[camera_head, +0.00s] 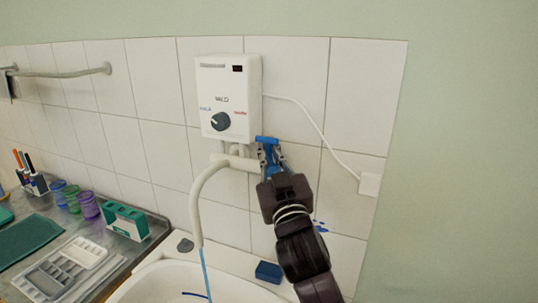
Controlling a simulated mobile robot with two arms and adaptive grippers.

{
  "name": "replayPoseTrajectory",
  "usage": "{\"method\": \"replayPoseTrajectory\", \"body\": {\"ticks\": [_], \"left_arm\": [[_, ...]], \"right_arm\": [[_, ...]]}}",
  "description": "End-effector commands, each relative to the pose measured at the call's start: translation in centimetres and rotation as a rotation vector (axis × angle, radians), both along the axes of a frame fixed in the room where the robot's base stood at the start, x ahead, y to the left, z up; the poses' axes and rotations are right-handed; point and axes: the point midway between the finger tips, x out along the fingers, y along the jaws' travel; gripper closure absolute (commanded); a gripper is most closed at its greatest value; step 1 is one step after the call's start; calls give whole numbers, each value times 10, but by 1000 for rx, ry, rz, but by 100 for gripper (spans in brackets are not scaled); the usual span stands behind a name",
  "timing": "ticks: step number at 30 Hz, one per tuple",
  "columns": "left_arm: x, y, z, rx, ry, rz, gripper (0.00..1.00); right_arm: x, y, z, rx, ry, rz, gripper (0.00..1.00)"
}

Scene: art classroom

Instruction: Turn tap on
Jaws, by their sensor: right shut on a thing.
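A white water heater (228,85) with a dark round dial (220,121) hangs on the tiled wall. Below it, a pale curved spout (197,200) bends down over the white sink (150,281). A thin blue stream (206,272), which looks like water, runs from the spout's end into the sink. The blue tap handle (266,141) is at the right end of the tap body. My right gripper (269,157) is shut on this handle, and its fingers hide part of it. My left gripper is not in view.
A blue block (268,272) and a grey item (185,245) lie on the sink's back rim. A green-and-white box (127,221), coloured cups (88,205) and a grey tray (67,268) stand on the left counter. A white cable runs to a wall socket (369,184).

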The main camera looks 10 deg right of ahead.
Motion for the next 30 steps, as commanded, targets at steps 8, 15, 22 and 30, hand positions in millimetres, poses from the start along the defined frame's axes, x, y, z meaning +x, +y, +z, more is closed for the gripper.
{"method": "replayPoseTrajectory", "body": {"ticks": [8, 15, 22, 30], "left_arm": [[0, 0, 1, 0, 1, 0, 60], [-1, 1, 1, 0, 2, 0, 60], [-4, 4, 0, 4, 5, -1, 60], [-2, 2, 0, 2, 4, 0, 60]], "right_arm": [[0, 0, 0, 1, 2, 0, 86], [0, 0, 0, 1, 2, 0, 74], [-4, 0, -2, 2, 3, 1, 74], [-49, -1, -15, 4, 5, 1, 74]]}}
